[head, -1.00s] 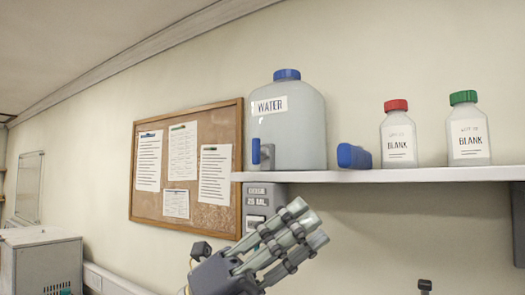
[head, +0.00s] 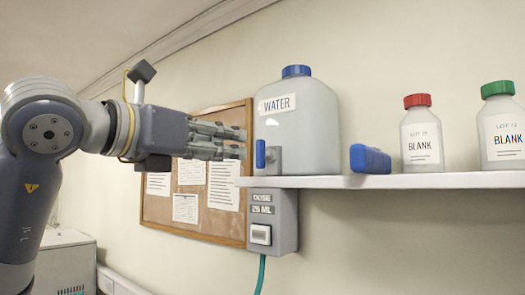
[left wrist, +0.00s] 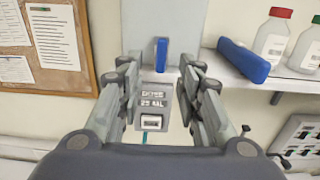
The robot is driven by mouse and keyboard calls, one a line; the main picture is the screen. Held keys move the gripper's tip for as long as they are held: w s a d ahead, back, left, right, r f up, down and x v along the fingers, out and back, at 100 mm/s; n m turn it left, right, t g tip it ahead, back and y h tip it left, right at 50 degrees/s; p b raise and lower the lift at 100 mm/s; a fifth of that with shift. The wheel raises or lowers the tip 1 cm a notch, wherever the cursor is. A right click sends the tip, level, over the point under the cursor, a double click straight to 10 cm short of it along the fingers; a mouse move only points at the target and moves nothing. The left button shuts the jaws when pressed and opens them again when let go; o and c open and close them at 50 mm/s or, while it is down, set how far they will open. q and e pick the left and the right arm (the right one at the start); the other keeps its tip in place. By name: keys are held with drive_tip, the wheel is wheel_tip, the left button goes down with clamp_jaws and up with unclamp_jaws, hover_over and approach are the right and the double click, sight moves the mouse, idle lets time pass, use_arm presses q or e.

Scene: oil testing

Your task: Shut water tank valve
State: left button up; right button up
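The water tank (head: 297,125) is a translucent jug with a blue cap and a WATER label, standing on the wall shelf. Its blue valve handle (head: 261,154) is upright at the tank's lower left. It also shows in the left wrist view (left wrist: 161,54), beyond and between the fingertips. My left gripper (head: 243,143) is open and empty, its fingers pointing right towards the handle, apparently short of it. The left wrist view shows the two fingers (left wrist: 160,72) spread apart. My right gripper is not in view.
A grey dose box (head: 272,220) marked 25 ML hangs below the shelf (head: 440,180), with a teal hose beneath. A blue object (head: 370,159) lies right of the tank. The red-capped bottle (head: 422,140) and green-capped bottle (head: 502,130) stand further right. A corkboard (head: 215,215) is behind my gripper.

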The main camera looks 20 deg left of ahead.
sight(258, 151)
use_arm(q)
drive_tip(key=p+x, duration=0.4)
drive_tip(key=x, duration=0.5)
drive_tip(key=shift+w+d+f, duration=0.15)
drive_tip(key=shift+w+d, duration=0.15)
drive_tip(key=shift+w, duration=0.3)
clamp_jaws()
